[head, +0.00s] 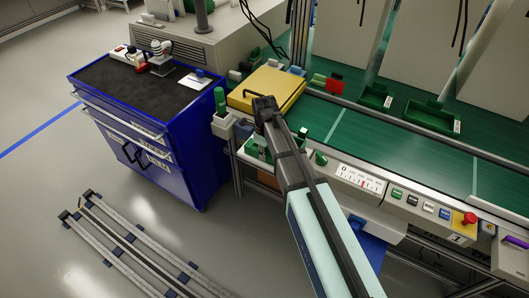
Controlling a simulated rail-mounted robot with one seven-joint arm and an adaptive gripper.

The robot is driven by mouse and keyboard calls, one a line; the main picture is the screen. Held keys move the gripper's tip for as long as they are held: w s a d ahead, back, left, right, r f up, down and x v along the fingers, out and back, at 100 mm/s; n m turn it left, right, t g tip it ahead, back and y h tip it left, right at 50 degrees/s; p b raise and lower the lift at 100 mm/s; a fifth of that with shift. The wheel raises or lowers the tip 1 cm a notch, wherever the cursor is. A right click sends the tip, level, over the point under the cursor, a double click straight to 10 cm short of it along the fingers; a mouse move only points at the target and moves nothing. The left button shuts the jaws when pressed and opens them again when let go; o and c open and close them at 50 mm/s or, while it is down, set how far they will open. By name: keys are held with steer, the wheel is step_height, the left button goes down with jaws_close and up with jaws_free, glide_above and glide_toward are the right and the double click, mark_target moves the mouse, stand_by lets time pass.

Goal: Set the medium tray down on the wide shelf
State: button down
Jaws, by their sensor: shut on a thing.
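A flat yellow tray-like piece (276,86) with a dark handle on its near side is at the left end of the green-topped bench. I take it to be the medium tray. My gripper (263,103) is at its near edge and appears shut on it; the fingertips are too small and dark to make out. I cannot tell whether the tray rests on the surface below or is held just above it. No shelf is clearly recognizable as the wide shelf; the long green bench top (371,134) spreads to the right.
A blue cabinet (160,150) with a black top carries small tools at the left. Green trays (378,97) (432,113) stand at the bench's back. A green bin (259,147) sits close beside my arm. A red button (469,218) is at the right front. Rails (125,245) lie on the floor.

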steer(key=shift+f, duration=0.1)
steer(key=c, duration=1.1)
jaws_free()
steer(key=shift+o, duration=0.2)
step_height(320, 180, up, 12)
steer(key=shift+r+b, duration=0.15)
steer(key=shift+b, duration=0.95)
